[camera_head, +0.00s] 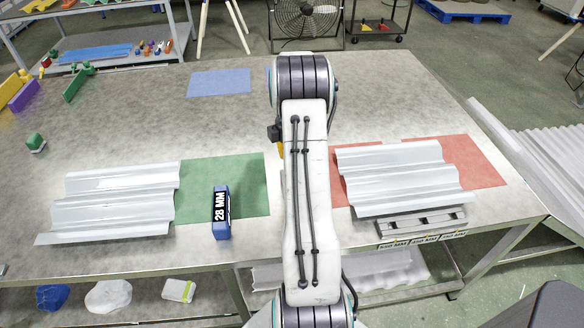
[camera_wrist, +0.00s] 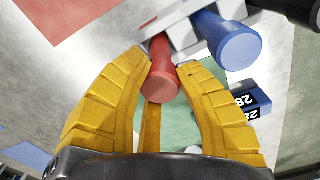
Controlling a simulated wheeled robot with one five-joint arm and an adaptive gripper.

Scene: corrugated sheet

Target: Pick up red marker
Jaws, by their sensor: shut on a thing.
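The red marker (camera_wrist: 163,84) shows in the wrist view with its round end toward the camera. My gripper (camera_wrist: 165,63) has its yellow fingers on both sides of the red marker and is shut on it. The far end of the marker meets a light grey holder (camera_wrist: 182,27); I cannot tell whether it is still seated there. A blue marker (camera_wrist: 228,42) sits in the holder just to the right. In the head view my arm hides the markers and holder; only a sliver of yellow finger shows beside it.
A blue block labelled 28 MM (camera_head: 221,212) stands on the green mat (camera_head: 252,188). Corrugated sheets lie at left (camera_head: 115,200) and right (camera_head: 400,176), the right one partly over a red mat (camera_head: 484,165). A blue mat (camera_head: 219,82) lies at the back.

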